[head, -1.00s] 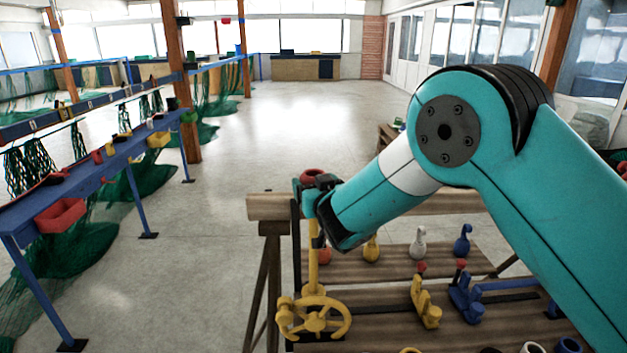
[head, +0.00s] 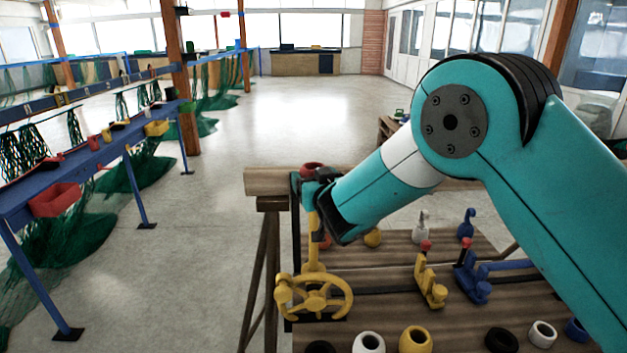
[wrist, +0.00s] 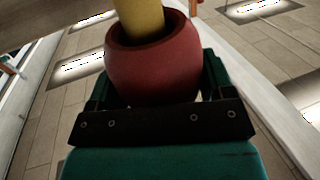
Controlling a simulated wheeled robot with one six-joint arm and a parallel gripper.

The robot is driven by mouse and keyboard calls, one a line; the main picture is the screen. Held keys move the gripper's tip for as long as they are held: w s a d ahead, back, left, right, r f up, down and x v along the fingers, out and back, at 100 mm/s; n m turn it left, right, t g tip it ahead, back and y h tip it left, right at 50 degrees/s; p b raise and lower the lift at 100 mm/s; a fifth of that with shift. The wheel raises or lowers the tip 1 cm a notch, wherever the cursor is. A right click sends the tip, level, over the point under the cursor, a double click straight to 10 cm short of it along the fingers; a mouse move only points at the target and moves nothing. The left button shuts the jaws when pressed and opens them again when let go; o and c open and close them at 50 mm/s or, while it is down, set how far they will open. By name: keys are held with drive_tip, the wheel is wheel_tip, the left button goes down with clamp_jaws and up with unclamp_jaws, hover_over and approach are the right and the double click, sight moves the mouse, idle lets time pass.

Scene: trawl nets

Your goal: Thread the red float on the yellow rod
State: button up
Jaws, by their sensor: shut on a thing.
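The red float (head: 312,169) is held in my gripper (head: 314,190), above the left end of the bench. The yellow rod (head: 313,250) rises from the yellow handwheel (head: 315,299) to just under my gripper. In the wrist view, the float (wrist: 150,78) sits between the fingers with its dark opening facing the rod (wrist: 141,20). The rod's end enters that opening, and the rim hides how deep it goes. My gripper is shut around the float's sides.
Yellow (head: 430,282) and blue (head: 472,278) fittings stand on the bench right of the handwheel. Several rings and floats, including a white one (head: 368,343), lie along its near edge. A blue net table (head: 95,160) stands at left, with open floor between.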

drive_tip(key=shift+f, duration=0.3)
drive_tip(key=o, duration=1.1)
drive_tip(key=shift+s, duration=0.15)
drive_tip(key=shift+s+d+f+b, duration=0.1)
drive_tip(key=shift+s+b, duration=0.2)
drive_tip(key=shift+b, duration=0.2)
drive_tip(key=shift+b+v, duration=4.8)
drive_tip(key=shift+v, duration=3.45)
